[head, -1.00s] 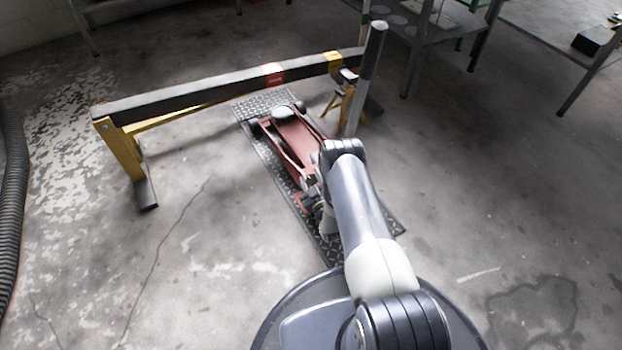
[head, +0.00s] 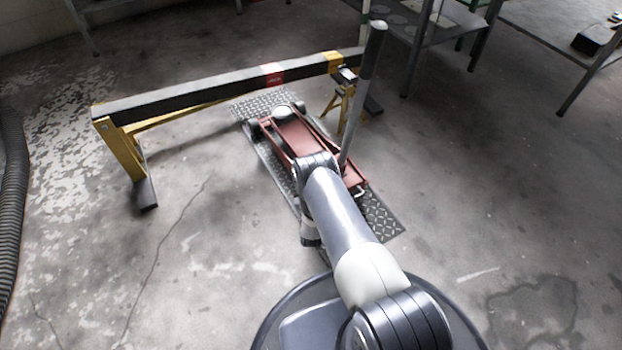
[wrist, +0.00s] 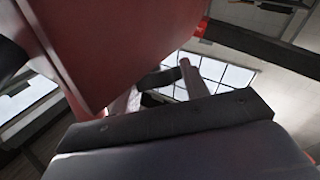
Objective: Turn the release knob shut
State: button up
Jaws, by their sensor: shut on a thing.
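The red floor jack (head: 295,136) stands on a tread plate under the beam, its handle (head: 364,90) raised and leaning slightly right. My arm covers the near part of the jack, so the release knob and my fingertips are hidden in the head view. In the wrist view a dark, bolted part of my gripper (wrist: 170,121) fills the lower half, close below a red jack surface (wrist: 115,45). My gripper is shut on the release knob, but the hold itself is not clearly visible.
A black beam (head: 215,87) on yellow legs crosses over the jack's far end. The tread plate (head: 383,218) shows bare at the near right. Metal tables (head: 420,40) stand at the back right, and a ribbed hose (head: 14,200) lies at the left. The floor between is clear.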

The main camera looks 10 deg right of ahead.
jog(key=m+g+h, duration=0.1)
jog(key=m+h, duration=0.4)
jog(key=shift+m+g+h, duration=1.7)
jog(key=shift+m+h, duration=0.8)
jog(key=shift+m, duration=0.2)
jog(key=shift+d, duration=0.1)
jog(key=o, duration=1)
jog(key=shift+c, duration=0.2)
jog(key=p+v, duration=0.2)
jog(key=v, duration=0.9)
jog(key=shift+w+d, duration=0.1)
jog(key=shift+w, duration=0.05)
